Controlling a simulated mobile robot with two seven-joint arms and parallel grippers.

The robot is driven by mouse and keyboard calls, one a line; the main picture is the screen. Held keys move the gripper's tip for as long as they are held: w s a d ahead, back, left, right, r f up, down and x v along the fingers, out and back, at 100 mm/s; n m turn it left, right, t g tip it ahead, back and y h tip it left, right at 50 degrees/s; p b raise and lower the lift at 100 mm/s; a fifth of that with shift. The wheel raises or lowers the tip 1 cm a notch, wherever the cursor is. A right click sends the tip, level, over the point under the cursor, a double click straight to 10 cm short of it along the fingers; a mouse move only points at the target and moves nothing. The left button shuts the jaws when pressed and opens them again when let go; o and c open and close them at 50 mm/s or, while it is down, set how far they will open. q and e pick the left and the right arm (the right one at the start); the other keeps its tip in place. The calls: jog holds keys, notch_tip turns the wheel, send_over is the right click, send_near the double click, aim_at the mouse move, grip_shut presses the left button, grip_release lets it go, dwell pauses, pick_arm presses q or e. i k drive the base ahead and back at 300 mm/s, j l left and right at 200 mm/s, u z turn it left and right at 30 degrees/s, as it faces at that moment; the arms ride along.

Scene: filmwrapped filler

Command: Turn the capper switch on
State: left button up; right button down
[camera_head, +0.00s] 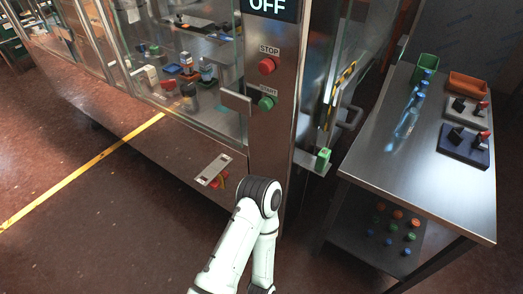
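The machine's metal post (270,135) stands at the centre of the head view, with a display (272,7) at the top reading OFF. A red button (267,65) labelled STOP is on the post. A green button (266,103) sits below it under a small, blurred label. I cannot tell for certain which control is the capper switch. A small red and yellow part (219,181) shows low on the machine by a light plate (213,169). One white arm of mine bends at a dark joint below the post. Neither gripper shows.
A metal table (385,165) at right holds a green bin (425,69), an orange tray (467,83), clear bottles (408,116) and dark blocks. Coloured caps lie on its lower shelf. Glass panels enclose the machine at left. The floor at left is open, with a yellow line (85,168).

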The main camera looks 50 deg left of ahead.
aim_at(215, 184)
jog(key=u, duration=2.3)
jog(key=i+j+z, duration=0.15)
jog(key=j, duration=0.2)
